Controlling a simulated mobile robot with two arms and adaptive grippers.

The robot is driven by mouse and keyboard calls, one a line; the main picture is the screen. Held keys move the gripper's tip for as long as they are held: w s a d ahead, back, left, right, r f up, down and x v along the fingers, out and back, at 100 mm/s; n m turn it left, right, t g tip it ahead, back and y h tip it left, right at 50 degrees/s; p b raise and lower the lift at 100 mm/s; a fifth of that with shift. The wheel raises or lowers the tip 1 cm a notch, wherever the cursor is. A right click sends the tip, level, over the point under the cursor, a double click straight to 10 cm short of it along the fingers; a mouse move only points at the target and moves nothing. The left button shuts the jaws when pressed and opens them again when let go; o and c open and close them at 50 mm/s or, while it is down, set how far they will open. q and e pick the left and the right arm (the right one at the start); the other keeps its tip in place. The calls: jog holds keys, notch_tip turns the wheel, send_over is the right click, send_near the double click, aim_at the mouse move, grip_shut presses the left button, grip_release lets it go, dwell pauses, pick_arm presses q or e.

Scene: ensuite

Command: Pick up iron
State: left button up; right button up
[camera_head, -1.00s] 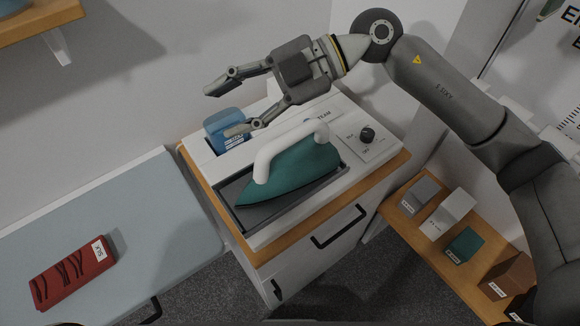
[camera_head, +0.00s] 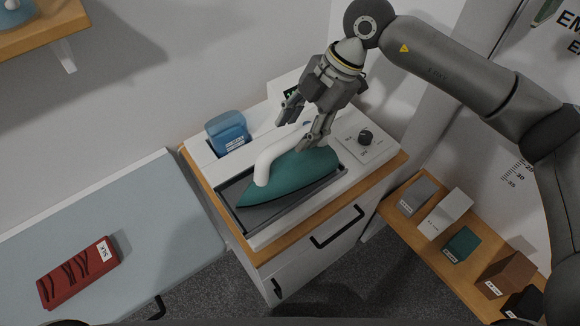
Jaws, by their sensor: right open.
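The iron (camera_head: 298,175) has a green body and a white handle. It rests on the dark tray (camera_head: 268,212) of a white station on a wooden-topped cabinet, its tip toward the lower left. My right gripper (camera_head: 290,136) is open and points down over the rear part of the handle, with one finger to each side in the picture. I cannot tell whether either finger touches the handle. The fingers and handle overlap, so part of the handle is hidden. My left gripper is not in view.
A blue water container (camera_head: 228,130) stands behind the iron, and a dial (camera_head: 365,138) is to its right. An ironing board (camera_head: 150,215) with a folded red cloth (camera_head: 78,272) is at left. Several labelled blocks sit on a wooden shelf (camera_head: 432,245) at right.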

aim_at(292, 138)
jog(key=x, duration=0.1)
jog(key=p+x, duration=0.1)
jog(key=x, duration=0.1)
jog(key=shift+s+a+f+p, duration=0.15)
jog(key=shift+s+a+p, duration=0.1)
jog(key=shift+a+p, duration=0.05)
jog(key=shift+a+f, duration=0.15)
jog(key=shift+f, duration=0.2)
jog(key=shift+f+b, duration=0.25)
jog(key=shift+b, duration=0.05)
grip_shut()
dwell(0.4)
jog(key=shift+w+r, duration=0.1)
